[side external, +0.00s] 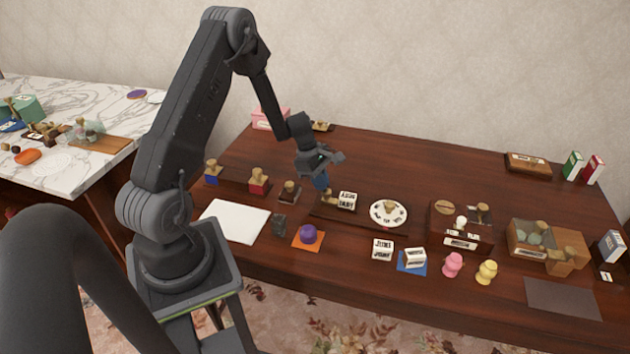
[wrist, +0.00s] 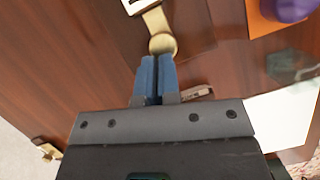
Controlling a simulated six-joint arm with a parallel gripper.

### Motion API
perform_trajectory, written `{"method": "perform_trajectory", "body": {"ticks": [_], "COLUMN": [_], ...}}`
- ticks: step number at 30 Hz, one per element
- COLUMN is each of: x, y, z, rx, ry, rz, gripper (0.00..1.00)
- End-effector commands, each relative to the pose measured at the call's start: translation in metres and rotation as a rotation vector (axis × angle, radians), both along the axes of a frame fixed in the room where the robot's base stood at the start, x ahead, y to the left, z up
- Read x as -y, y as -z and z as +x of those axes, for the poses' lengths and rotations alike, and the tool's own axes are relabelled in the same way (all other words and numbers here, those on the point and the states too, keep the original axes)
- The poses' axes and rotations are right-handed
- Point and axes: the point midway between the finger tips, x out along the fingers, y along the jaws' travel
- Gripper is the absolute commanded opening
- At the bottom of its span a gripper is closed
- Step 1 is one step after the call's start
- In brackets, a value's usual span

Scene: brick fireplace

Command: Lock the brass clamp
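The brass clamp (side external: 328,197) lies on a dark board beside a white lettered block (side external: 347,200) in the side view. In the wrist view its round brass end (wrist: 162,44) and flat strip (wrist: 154,19) show just past my fingertips. My gripper (side external: 321,184) points down, right at the clamp. Its blue fingers (wrist: 156,66) are together with only a thin line between them, and nothing shows held. The tips are close to the round end; I cannot tell whether they touch it. My fingers hide part of the clamp in the side view.
Stamps (side external: 259,179) stand left of the clamp, and a white plate (side external: 388,213) stands right. A purple round object (side external: 308,234) on an orange mat and a white sheet (side external: 235,220) lie nearer the front. The table is clear behind the plate.

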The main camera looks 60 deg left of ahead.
Motion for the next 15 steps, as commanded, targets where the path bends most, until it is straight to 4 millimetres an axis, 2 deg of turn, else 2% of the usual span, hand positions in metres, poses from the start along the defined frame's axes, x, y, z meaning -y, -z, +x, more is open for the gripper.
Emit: {"method": "perform_trajectory", "body": {"ticks": [1, 8, 11, 15], "x": [0.006, 0.006, -0.001, -0.024], "y": [0.002, 0.003, 0.003, 0.002], "z": [0.0, -0.001, -0.005, -0.016], "rx": [-0.006, -0.009, -0.009, -0.005], "ry": [0.007, 0.009, 0.007, 0.0], "rz": [-0.01, -0.014, -0.013, -0.007], "gripper": [0.0, 0.0, 0.0, 0.0]}}
